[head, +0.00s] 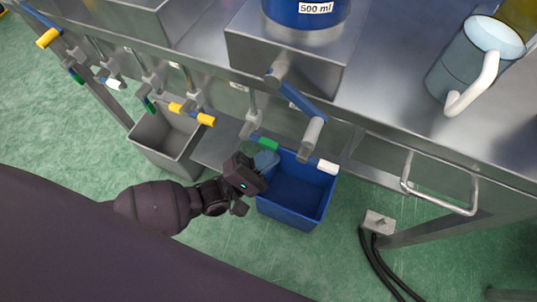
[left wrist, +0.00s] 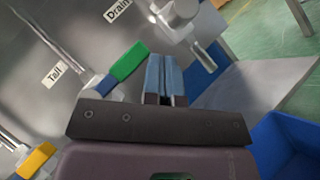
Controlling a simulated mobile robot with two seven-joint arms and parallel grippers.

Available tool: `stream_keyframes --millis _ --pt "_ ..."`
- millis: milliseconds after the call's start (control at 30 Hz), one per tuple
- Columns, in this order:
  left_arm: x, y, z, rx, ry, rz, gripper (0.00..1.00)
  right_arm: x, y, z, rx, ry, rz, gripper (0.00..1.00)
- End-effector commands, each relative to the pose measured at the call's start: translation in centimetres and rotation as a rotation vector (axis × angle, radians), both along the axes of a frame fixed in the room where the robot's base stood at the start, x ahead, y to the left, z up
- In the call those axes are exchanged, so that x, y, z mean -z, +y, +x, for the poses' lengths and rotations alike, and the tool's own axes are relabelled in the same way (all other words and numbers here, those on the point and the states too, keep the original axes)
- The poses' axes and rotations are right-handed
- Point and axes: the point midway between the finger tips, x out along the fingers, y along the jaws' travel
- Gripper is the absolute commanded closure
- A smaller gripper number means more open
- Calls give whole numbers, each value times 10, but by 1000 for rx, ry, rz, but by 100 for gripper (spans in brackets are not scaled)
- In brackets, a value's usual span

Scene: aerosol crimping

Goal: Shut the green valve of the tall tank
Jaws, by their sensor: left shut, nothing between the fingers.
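The green valve handle (head: 265,142) is below the front edge of the steel bench, above the blue bin. It sticks out sideways from its pipe, crosswise to it. In the left wrist view the green handle (left wrist: 127,61) is just left of my fingers, beside a label reading "Tall" (left wrist: 55,73). My left gripper (head: 265,160) is shut and empty, its blue fingertips close beside the handle. I cannot tell whether they touch it. The "Tall" label is not visible in the head view. My right gripper is not in view.
A blue bin (head: 292,215) stands below my left gripper, with a grey bin (head: 165,158) to its left. A yellow-handled valve (head: 192,113) and a white-handled valve (head: 327,166) flank the green one. A metal bar handle (head: 440,205) sticks out at the right.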

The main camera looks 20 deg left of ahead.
Motion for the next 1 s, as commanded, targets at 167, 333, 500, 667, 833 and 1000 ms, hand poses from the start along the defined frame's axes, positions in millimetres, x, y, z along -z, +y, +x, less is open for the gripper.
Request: stream_keyframes --millis 167,333,500,667,833,1000 --pt "9 8 -10 -1 6 2 100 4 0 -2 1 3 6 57" --pt "24 24 -31 1 10 3 100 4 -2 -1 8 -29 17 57" --pt "37 42 -52 1 10 3 100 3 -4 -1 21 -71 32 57" --pt "45 55 -66 1 7 2 100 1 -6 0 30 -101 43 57" --pt "48 61 -74 0 3 0 100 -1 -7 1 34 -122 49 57" --pt "47 63 -74 0 0 0 100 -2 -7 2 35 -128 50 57"
